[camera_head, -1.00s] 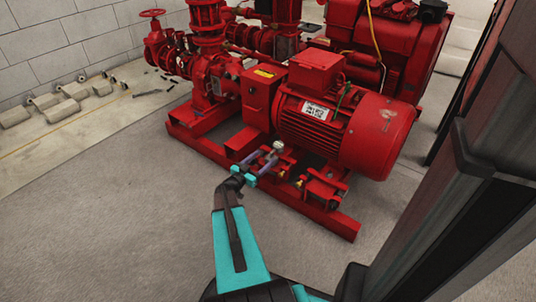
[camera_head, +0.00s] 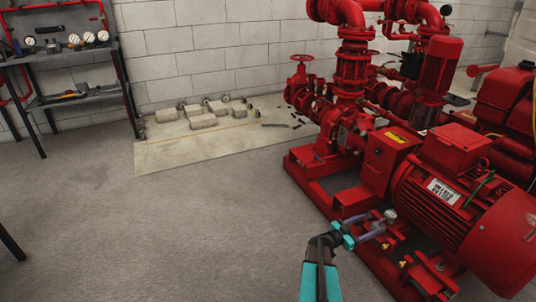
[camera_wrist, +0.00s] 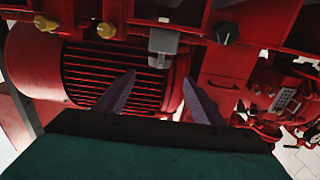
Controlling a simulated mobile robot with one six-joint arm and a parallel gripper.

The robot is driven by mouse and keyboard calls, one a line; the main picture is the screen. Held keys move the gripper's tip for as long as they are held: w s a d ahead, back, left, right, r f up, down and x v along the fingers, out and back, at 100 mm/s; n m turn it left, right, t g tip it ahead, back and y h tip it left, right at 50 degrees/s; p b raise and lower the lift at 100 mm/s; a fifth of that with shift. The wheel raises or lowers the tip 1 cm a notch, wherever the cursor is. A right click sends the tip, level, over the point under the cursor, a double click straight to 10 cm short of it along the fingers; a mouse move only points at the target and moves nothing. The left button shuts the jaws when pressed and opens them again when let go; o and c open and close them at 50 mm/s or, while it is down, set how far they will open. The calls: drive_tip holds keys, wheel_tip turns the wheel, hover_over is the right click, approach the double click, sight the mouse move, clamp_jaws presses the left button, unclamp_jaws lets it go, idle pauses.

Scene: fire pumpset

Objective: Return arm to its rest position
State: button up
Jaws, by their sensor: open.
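My gripper (camera_head: 374,228) is at the end of my teal and black arm, in front of the red pumpset's motor (camera_head: 450,200). In the wrist view its two purple-grey fingers (camera_wrist: 160,88) are spread apart with nothing between them. A pale grey fitting (camera_wrist: 163,42) shows just beyond the fingertips, below the red frame; I cannot tell if they touch it. In the head view a small pale round part (camera_head: 390,215) is at the fingertips. The arm reaches up from the bottom edge.
The pumpset's red base rail (camera_head: 330,200) runs close beside the gripper. Yellow knobs (camera_wrist: 46,22) and a black knob (camera_wrist: 228,32) are nearby. A shelf rack with gauges (camera_head: 75,100) stands at the left. Grey blocks (camera_head: 202,121) lie by the wall. The floor (camera_head: 150,220) left of the arm is clear.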

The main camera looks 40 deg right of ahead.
drive_tip(key=w+a+r+n+t+p, duration=0.2)
drive_tip(key=w+a+r+p, duration=0.25)
drive_tip(key=w, duration=0.35)
drive_tip(key=w+a+r+n+t+y+p, duration=0.1)
drive_tip(key=w+a+r+t+p, duration=0.2)
drive_tip(key=a+p, duration=0.55)
drive_tip(key=w+a+r+n+y+p, duration=0.15)
drive_tip(key=w+a+p, duration=0.45)
drive_tip(key=a, duration=0.6)
drive_tip(key=s+a+n+g+y+p, duration=0.1)
drive_tip(key=s+a+n+y+p, duration=0.3)
drive_tip(key=a, duration=1)
drive_tip(key=s+a+r+n+g+y+p, duration=0.1)
drive_tip(key=s+a+n+y+p, duration=0.4)
drive_tip(key=s+a, duration=0.5)
drive_tip(key=s+a+r+n+g+y+p, duration=0.1)
drive_tip(key=s+a+n+g+y+p, duration=0.2)
drive_tip(key=a, duration=1.6)
drive_tip(key=s+n+y+p, duration=0.2)
drive_tip(key=s+n+y, duration=0.1)
drive_tip(key=n, duration=0.1)
drive_tip(key=shift+s+n, duration=0.35)
drive_tip(key=shift+s, duration=0.05)
